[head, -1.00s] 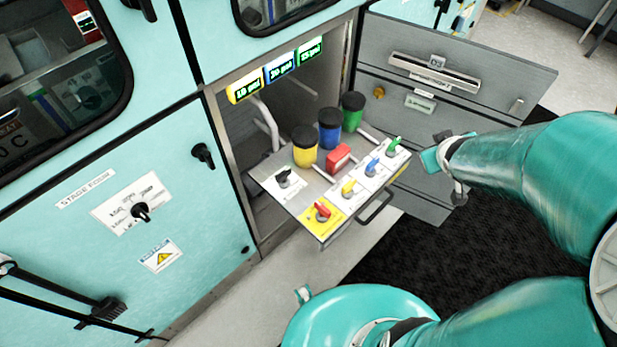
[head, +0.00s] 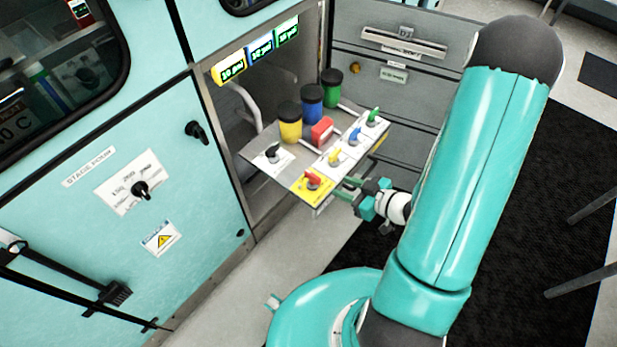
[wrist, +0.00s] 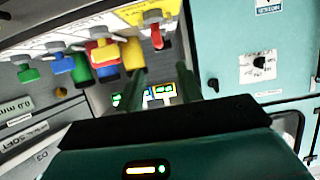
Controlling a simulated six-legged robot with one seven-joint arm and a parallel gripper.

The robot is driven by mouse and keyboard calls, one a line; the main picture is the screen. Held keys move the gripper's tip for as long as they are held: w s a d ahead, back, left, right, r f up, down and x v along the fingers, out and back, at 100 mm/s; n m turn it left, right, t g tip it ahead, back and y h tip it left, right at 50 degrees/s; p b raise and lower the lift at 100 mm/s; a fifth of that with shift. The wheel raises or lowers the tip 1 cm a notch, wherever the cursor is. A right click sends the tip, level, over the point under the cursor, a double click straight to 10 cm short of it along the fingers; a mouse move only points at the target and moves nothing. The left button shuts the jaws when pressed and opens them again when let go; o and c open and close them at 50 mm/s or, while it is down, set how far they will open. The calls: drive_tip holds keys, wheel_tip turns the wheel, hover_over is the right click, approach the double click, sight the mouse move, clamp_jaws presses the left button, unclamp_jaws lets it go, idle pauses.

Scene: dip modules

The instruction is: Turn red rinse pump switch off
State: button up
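The red switch (head: 312,180) stands on a yellow label plate (head: 300,188) at the near corner of the pulled-out tray (head: 262,178). In the wrist view, which looks upside down, the red switch (wrist: 156,38) is at the top, on its yellow plate (wrist: 130,12). My gripper (head: 348,190) is just to the right of the tray's near corner, apart from the red switch. In the wrist view my gripper (wrist: 161,72) shows two fingers spread with nothing between them. The switch's exact setting is too small to read.
Yellow (head: 335,157), blue (head: 354,137) and green (head: 373,118) switches line the tray, with a black one (head: 272,153) at left. Yellow (head: 290,124), blue (head: 312,105) and green (head: 332,90) bottles and a red block (head: 322,130) stand behind. Grey drawers (head: 390,70) are behind.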

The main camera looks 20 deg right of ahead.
sight(315, 176)
drive_tip(key=x, duration=1.2)
drive_tip(key=shift+w+f, duration=0.2)
drive_tip(key=shift+w, duration=0.05)
clamp_jaws()
